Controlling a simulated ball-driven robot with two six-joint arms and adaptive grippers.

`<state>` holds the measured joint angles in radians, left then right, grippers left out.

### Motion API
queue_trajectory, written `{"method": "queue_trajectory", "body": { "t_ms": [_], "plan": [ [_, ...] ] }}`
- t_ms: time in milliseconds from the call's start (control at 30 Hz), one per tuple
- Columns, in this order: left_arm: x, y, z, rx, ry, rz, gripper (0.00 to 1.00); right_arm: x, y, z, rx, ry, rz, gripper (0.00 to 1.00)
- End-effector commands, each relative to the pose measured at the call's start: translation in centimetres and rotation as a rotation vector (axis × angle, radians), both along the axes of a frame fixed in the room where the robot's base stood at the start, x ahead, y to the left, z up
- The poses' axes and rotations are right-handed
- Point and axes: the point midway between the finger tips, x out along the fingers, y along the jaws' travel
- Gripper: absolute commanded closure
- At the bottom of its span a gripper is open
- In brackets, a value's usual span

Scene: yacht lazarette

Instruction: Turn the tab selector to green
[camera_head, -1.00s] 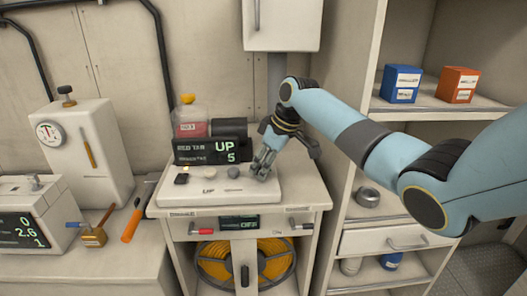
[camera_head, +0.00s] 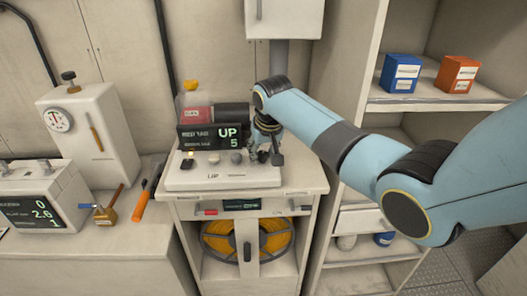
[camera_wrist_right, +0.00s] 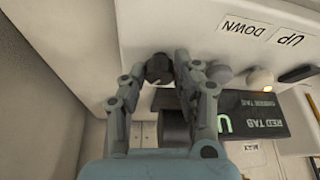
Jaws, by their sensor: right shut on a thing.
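The tab selector appears to be the dark knob (camera_wrist_right: 158,68) between my right fingertips in the right wrist view. It sits at the right end of the white control panel (camera_head: 200,182). My right gripper (camera_wrist_right: 160,72) is shut on this knob; in the head view the gripper (camera_head: 260,156) hides it. The black display (camera_head: 205,138) behind the panel reads "RED TAB" with "UP" and "5" in green; its smaller second line is hard to read. The knob's pointing direction cannot be told. My left gripper is not in view.
Left of my gripper are a grey knob (camera_head: 236,158), a beige knob (camera_head: 213,158) and a black switch (camera_head: 187,162). A bottle with a red label (camera_head: 195,113) stands behind the display. Shelves with a blue box (camera_head: 401,73) and an orange box (camera_head: 456,74) rise at right.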

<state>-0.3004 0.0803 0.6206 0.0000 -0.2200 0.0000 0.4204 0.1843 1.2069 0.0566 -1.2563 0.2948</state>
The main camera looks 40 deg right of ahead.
Motion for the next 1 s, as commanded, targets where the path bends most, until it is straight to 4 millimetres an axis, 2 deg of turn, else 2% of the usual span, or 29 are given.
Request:
{"method": "queue_trajectory", "body": {
  "t_ms": [333, 833, 867, 1000],
  "plan": [
    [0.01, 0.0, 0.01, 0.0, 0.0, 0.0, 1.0, 0.15, 0.06, 0.14, 0.0, -0.003, -0.118, 1.0],
    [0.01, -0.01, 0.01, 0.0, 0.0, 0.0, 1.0, 0.15, 0.05, 0.16, 0.0, -0.003, -0.133, 1.0],
    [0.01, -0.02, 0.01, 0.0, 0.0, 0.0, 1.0, 0.15, 0.05, 0.16, 0.0, -0.003, -0.133, 0.66],
    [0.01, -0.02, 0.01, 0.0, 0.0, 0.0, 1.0, 0.12, 0.06, 0.11, 0.0, -0.002, -0.133, 0.47]
  ]
}}
